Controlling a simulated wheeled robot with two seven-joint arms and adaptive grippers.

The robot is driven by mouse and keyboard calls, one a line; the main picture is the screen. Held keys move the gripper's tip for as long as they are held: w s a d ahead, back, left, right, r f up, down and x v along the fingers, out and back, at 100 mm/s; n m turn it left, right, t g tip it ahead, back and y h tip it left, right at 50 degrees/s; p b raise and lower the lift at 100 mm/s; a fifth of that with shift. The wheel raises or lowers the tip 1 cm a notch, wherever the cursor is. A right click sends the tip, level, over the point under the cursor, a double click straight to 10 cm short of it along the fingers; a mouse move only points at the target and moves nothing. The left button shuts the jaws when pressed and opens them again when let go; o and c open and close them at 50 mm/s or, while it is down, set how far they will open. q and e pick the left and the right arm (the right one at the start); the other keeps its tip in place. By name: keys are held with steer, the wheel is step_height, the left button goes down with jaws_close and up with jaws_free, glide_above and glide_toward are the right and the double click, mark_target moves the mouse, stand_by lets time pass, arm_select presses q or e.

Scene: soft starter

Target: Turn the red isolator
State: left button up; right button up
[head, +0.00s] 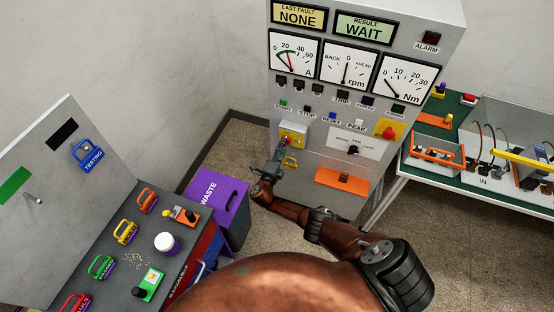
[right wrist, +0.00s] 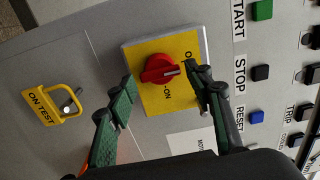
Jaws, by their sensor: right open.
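The red isolator (right wrist: 160,68) is a red rotary knob on a yellow plate (right wrist: 150,104) in the right wrist view. Its white mark points right in that view, towards lettering partly hidden by a finger; "I-ON" shows below it. In the head view its yellow plate (head: 294,129) is on the lower left of the grey panel, with the knob mostly hidden by my gripper. My right gripper (head: 281,150) is open in front of it. Its fingers (right wrist: 160,80) are on either side of the knob, apparently without gripping it. My left gripper is not in view.
A yellow "ON TEST" padlock (right wrist: 66,104) hangs beside the isolator. START, STOP and RESET buttons (right wrist: 260,72) are close by. A red emergency button (head: 389,132) is further right on the panel. A purple waste bin (head: 219,200) stands left of my right gripper.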

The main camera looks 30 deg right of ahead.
steer(key=v, duration=1)
steer(key=shift+d, duration=0.1)
steer(key=s+d+f+m+g+y, duration=0.25)
steer(key=s+f+m, duration=0.35)
steer(key=f, duration=0.4)
steer(key=s+d+f+m+g+y, duration=0.1)
steer(key=s+f+m+g+y, duration=0.2)
steer(key=s+f, duration=0.7)
steer(key=s+d+f+m+g+y, duration=0.1)
steer(key=s+d+f+m+g, duration=0.15)
steer(key=s+f+m, duration=0.6)
steer(key=s+a+f+m+g+y, duration=0.1)
steer(key=s+a+f+m+y, duration=0.1)
steer(key=s+f+m, duration=0.4)
steer(key=s+a+f+m+y, duration=0.2)
steer(key=s+f+m, duration=0.4)
steer(key=s+m, duration=0.5)
steer(key=s+a+f+m+g+y, duration=0.1)
steer(key=s+f+m, duration=0.5)
steer(key=s, duration=1.2)
steer(key=shift+a+m+g+y, duration=0.3)
steer(key=shift+a+m+y, duration=0.35)
steer(key=shift+m+y, duration=0.45)
steer(key=shift+s, duration=0.15)
steer(key=shift+c, duration=0.7)
